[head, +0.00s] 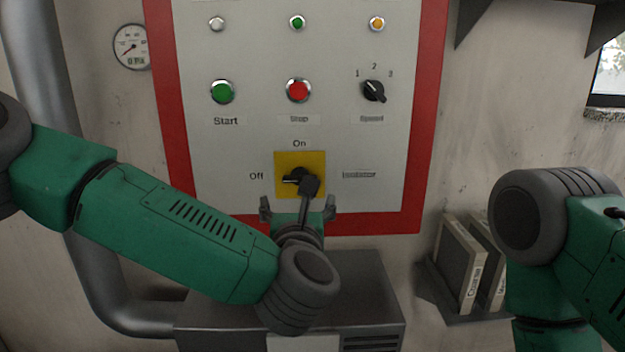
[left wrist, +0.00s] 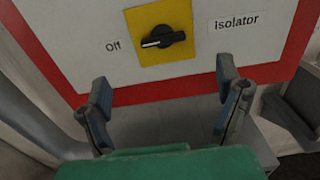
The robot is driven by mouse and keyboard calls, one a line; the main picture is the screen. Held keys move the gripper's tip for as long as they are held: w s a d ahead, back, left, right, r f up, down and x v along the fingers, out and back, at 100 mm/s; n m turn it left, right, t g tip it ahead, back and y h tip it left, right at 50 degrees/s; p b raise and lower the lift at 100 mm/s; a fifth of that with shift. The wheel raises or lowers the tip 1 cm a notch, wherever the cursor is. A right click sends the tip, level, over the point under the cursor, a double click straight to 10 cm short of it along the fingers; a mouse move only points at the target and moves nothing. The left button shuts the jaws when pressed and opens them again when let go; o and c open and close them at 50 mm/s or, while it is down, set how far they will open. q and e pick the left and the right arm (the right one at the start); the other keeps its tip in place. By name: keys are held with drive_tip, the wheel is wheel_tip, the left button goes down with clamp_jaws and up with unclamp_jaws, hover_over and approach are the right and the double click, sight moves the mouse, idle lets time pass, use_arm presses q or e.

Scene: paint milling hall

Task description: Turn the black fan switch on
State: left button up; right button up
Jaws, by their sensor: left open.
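A black rotary switch (head: 297,177) sits on a yellow plate (head: 317,161) low on the wall panel. Its white-marked handle points left, to the "Off" label; "On" is printed above the plate and "Isolator" to its right. The switch also shows clearly in the left wrist view (left wrist: 160,39). My left gripper (head: 298,206) is open and empty just below the yellow plate. Its two fingers are spread wide, apart from the switch, as the left wrist view shows. Part of my left gripper covers some of the switch in the head view. My right gripper is out of view.
The red-edged panel (head: 427,120) also carries a green Start button (head: 223,91), a red button (head: 298,90) and a black Speed selector (head: 374,91). A grey box (head: 365,290) stands below. A pipe (head: 90,270) runs at left; a rack of binders (head: 460,268) is at right.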

sight(300, 180)
use_arm(q)
drive_tip(key=shift+w+d+f+p, duration=0.15)
drive_tip(key=shift+w+p, duration=0.15)
drive_tip(key=shift+w, duration=2.85)
drive_tip(key=shift+w+d+p, duration=0.1)
drive_tip(key=shift+w+p, duration=0.2)
drive_tip(key=shift+w, duration=2.8)
drive_tip(key=c, duration=1.1)
